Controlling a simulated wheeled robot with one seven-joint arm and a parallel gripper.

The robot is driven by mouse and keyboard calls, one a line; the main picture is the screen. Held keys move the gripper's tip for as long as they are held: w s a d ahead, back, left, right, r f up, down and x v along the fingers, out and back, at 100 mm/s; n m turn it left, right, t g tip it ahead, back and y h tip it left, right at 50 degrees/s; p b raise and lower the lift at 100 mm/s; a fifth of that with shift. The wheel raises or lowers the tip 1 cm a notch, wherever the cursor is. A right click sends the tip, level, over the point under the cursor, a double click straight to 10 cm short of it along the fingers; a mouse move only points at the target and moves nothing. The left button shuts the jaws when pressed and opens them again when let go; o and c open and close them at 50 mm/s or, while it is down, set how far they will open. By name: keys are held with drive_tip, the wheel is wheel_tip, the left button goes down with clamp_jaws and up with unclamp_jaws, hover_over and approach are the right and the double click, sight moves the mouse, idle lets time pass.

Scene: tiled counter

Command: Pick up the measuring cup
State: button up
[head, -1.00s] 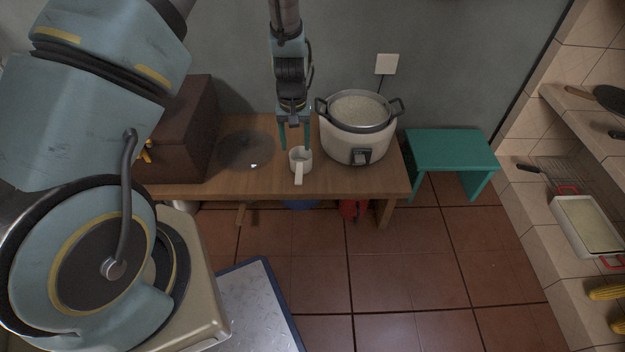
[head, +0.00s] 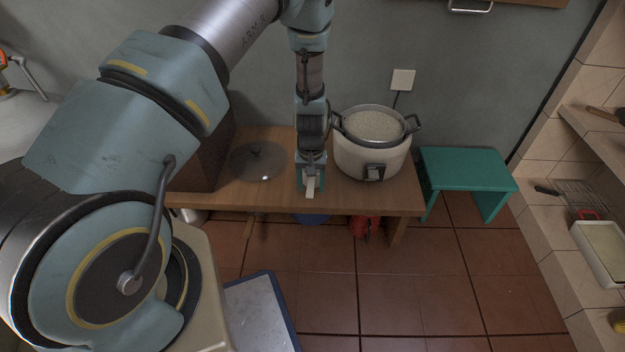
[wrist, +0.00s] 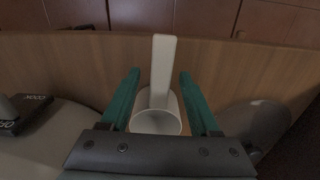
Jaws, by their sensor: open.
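The white measuring cup stands on the wooden table. In the head view my gripper is over it and hides its body, and only its pale handle (head: 310,187) shows, toward the table's front edge. In the wrist view the cup (wrist: 157,122) lies between the two teal fingers, with its round mouth nearest the palm and its handle pointing away. My gripper (head: 310,182) is open around the cup. In the wrist view the fingers of my gripper (wrist: 158,82) stand on either side, with a visible gap to the handle.
A rice cooker (head: 370,158) stands close at the right of my gripper. A glass lid (head: 257,163) lies at the left, beside a dark brown box (head: 212,160). The front edge of the wooden table (head: 270,199) is near the cup. A teal stool (head: 465,170) stands further right.

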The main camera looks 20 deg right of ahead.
clamp_jaws()
idle(0.5)
